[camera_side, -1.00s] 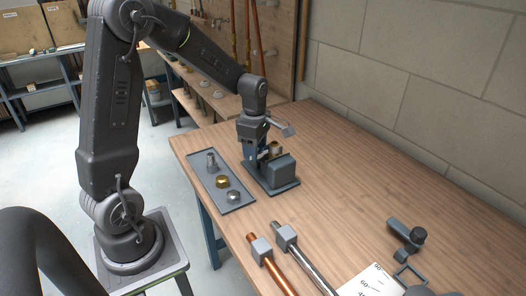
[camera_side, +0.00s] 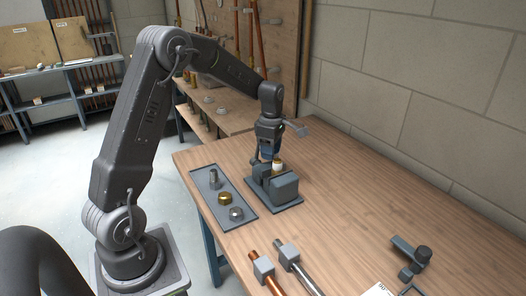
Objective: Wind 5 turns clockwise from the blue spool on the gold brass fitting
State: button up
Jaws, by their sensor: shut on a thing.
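My gripper (camera_side: 267,156) points down over the grey clamp (camera_side: 286,189) on the table. Its fingers are shut on a small blue piece, which looks like the blue spool (camera_side: 268,150). A small upright piece (camera_side: 277,167), pale with a hint of gold, stands at the clamp close to the right of the fingers. It may be the brass fitting in the clamp. I cannot tell whether the spool touches it, or how any tape lies. A gold fitting (camera_side: 225,198) also lies in the grey tray (camera_side: 245,205) on the left.
The tray also holds a tall grey metal fitting (camera_side: 214,178) and a silver one (camera_side: 236,213). A copper pipe (camera_side: 273,284) and a steel pipe (camera_side: 305,279) lie in front. A dark tool (camera_side: 410,250) lies at the right. The table right of the clamp is clear.

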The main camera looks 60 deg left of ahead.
jog(key=d, duration=1.1)
jog(key=shift+w+d, duration=0.2)
jog(key=shift+w, duration=0.1)
jog(key=s, duration=0.4)
jog(key=shift+s, duration=0.15)
jog(key=s+a, duration=0.3)
jog(key=a, duration=0.5)
jog(key=w+a, duration=0.2)
jog(key=w, duration=0.1)
jog(key=w+a, duration=0.1)
jog(key=w, duration=0.1)
jog(key=shift+w+a, duration=0.1)
jog(key=shift+a, duration=0.2)
notch_tip(320, 180, up, 7)
jog(key=w, duration=0.1)
dwell(0.4)
